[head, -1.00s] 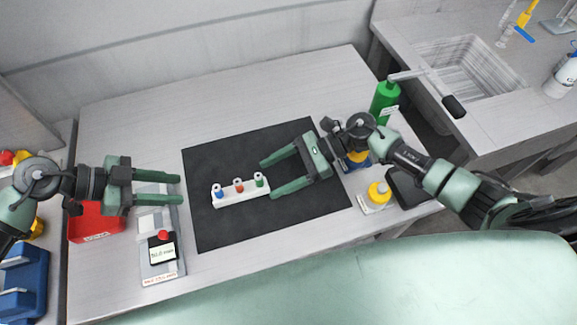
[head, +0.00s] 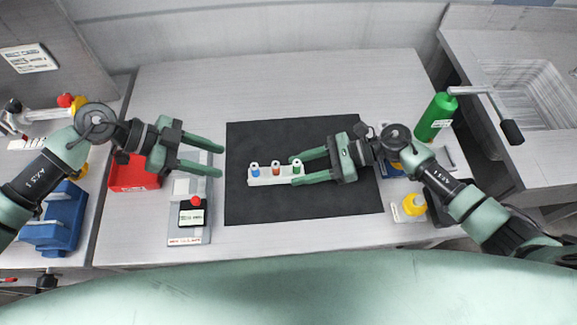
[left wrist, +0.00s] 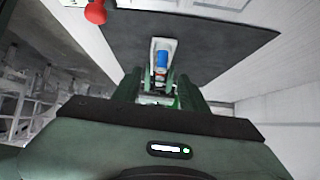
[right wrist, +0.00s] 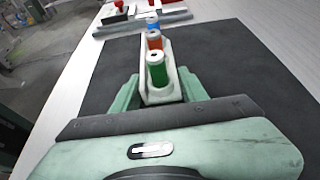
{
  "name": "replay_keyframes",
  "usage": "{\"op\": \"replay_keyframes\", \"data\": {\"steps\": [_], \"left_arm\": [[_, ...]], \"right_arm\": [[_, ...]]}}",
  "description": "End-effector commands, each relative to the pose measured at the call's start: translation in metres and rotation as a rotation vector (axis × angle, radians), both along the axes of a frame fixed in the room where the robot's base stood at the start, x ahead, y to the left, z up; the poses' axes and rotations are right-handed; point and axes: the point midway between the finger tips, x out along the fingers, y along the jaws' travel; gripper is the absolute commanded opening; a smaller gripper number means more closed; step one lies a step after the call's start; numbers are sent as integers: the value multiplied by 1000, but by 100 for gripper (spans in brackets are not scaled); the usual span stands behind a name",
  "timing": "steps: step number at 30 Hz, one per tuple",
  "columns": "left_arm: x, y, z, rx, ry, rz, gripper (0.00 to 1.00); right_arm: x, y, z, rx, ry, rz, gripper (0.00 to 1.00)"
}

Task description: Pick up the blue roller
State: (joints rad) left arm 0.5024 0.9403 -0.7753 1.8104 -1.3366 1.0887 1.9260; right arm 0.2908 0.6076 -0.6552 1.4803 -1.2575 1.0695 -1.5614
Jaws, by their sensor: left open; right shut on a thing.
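The blue roller (head: 255,171) stands upright at the left end of a white rack (head: 265,181). A red-orange roller (head: 276,169) stands mid-rack and a green roller (right wrist: 158,72) at the right end. My right gripper (head: 299,169) is shut on the rack's right end, its fingers along the rack's sides by the green roller. My left gripper (head: 221,158) is open and empty, left of the rack and apart from the blue roller. The left wrist view shows the blue roller (left wrist: 162,60) ahead, beyond the fingers; the rollers behind it are partly hidden.
The rack is over a black mat (head: 330,205). Left of the mat are a grey device with a red knob (head: 196,201) and a red bin (head: 128,178). A green bottle (head: 435,117) and a yellow-topped item (head: 414,204) stand right. The mat's back is clear.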

Motion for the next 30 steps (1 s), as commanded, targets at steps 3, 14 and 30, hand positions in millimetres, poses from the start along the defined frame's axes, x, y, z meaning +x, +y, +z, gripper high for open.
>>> {"op": "replay_keyframes", "data": {"steps": [3,14,30], "left_arm": [[-9,-21,2,13,-121,-174,43],[-57,-95,8,51,-850,-1306,43],[-53,-117,48,158,989,2554,43]], "right_arm": [[0,0,0,0,0,0,0],[0,0,0,1,0,0,0],[0,0,0,1,0,-1,0]]}}
